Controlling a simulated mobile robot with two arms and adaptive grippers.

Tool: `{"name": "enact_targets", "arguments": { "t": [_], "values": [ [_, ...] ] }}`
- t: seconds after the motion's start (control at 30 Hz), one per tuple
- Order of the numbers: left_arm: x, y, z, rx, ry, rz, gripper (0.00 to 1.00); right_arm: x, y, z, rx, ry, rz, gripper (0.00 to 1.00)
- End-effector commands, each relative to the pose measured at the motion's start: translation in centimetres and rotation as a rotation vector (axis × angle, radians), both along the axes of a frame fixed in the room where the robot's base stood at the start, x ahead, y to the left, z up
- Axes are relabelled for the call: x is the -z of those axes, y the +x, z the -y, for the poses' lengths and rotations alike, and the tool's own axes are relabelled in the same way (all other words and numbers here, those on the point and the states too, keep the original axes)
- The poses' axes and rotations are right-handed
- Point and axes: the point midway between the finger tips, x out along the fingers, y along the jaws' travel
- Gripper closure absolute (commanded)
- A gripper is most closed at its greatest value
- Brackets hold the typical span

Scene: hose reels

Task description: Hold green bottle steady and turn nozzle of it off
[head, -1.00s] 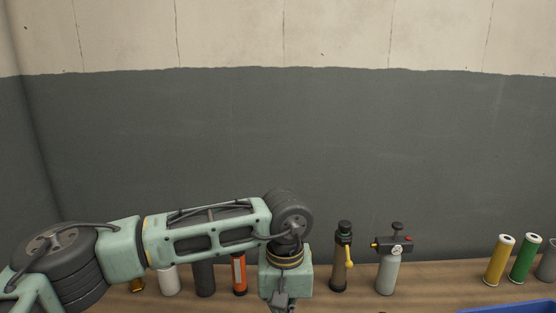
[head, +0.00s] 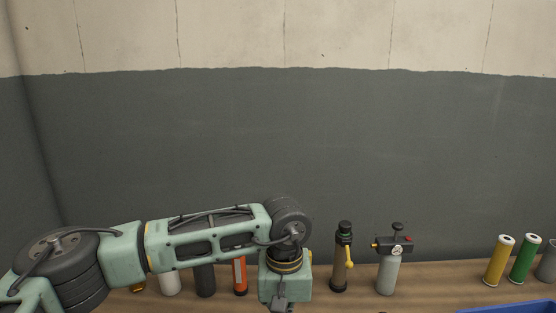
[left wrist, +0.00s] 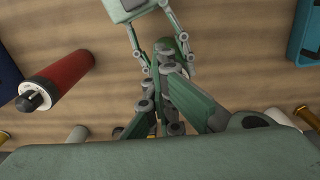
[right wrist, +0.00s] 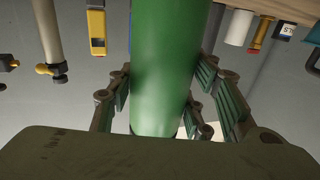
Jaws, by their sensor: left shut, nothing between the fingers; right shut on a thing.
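The green bottle (right wrist: 165,70) fills the middle of the right wrist view as a large green cylinder. My right gripper (right wrist: 160,92) has its fingers on both sides of it and is shut on it. In the left wrist view, part of the green bottle (left wrist: 177,48) shows between the right gripper's fingers (left wrist: 163,55). My left gripper (left wrist: 168,68) is shut and empty, its fingertips close to the bottle's end; I cannot tell whether they touch. The nozzle is not clearly visible, hidden behind the left fingers. In the head view the bottle is out of sight.
A red cylinder (left wrist: 60,80) lies left of my left gripper, and a blue tray (left wrist: 303,38) is at the right. On the wooden bench stand a dark bottle with a yellow lever (head: 341,262), a grey gauge cylinder (head: 390,270), and yellow (head: 497,262) and green (head: 525,258) canisters.

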Motion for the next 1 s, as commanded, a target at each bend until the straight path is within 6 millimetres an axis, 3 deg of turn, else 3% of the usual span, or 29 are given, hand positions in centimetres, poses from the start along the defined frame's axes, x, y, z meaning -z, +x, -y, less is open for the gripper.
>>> {"name": "enact_targets", "arguments": {
  "t": [0.03, 0.57, 1.0],
  "values": [
    [0.9, 0.1, -0.2, -0.003, 0.004, -0.002, 1.00, 0.2, -0.3, -0.5, -0.008, -0.004, 0.002, 0.89],
    [1.0, 0.3, -0.6, -0.006, 0.005, -0.001, 1.00, 0.1, -0.3, -0.5, -0.008, -0.001, 0.003, 0.89],
    [0.9, 0.1, -2.0, -0.009, 0.011, -0.004, 1.00, 0.1, -0.2, -0.3, -0.005, 0.005, 0.002, 0.89]
  ]
}}
